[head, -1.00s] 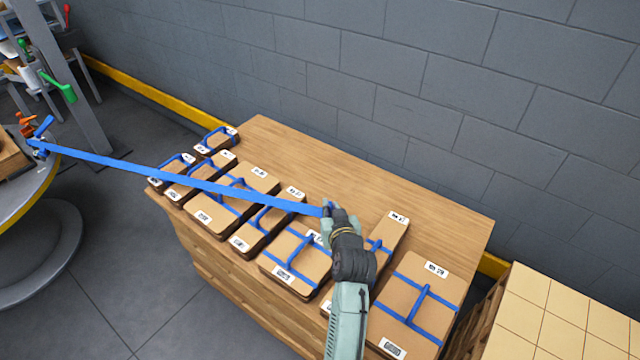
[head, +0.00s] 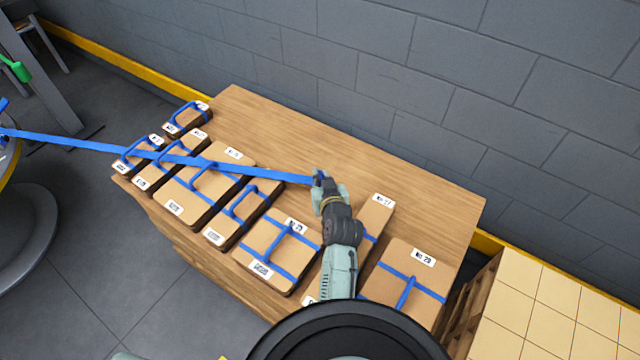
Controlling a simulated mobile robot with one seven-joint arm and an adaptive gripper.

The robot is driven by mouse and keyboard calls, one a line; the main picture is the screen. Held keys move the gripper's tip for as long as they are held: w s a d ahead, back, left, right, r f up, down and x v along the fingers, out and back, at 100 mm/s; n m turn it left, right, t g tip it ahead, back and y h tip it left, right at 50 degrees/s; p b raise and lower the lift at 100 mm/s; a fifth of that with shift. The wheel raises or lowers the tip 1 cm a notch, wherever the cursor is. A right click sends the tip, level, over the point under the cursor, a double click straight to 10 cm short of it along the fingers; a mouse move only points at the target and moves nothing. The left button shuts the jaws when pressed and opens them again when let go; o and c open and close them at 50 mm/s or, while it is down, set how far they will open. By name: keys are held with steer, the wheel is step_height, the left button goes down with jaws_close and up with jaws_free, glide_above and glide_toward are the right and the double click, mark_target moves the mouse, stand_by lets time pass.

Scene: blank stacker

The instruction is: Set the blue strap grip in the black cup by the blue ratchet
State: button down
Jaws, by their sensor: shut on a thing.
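My gripper (head: 320,180) is shut on the blue strap grip (head: 318,178), above the wooden table top. The grip is mostly hidden by my gripper. A blue strap (head: 230,168) runs taut from it to the left, over several boxes, to the picture's left edge. A blue piece (head: 3,104) at that edge is cut off, and I cannot tell whether it is the ratchet. I cannot make out the black cup by the ratchet. A large black round shape at the bottom middle is cut off by the frame, and I cannot tell what it is.
The wooden table (head: 420,190) bears several flat cardboard boxes with blue straps and white labels, such as the box numbered 29 (head: 385,290). Its back strip is bare. A grey block wall (head: 380,60) stands behind. A pale tiled stack (head: 560,310) stands at the right.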

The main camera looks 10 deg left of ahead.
steer(key=shift+f, duration=1.6)
steer(key=shift+f, duration=0.25)
steer(key=c, duration=1.7)
jaws_free()
steer(key=shift+o, duration=0.2)
steer(key=shift+r, duration=0.15)
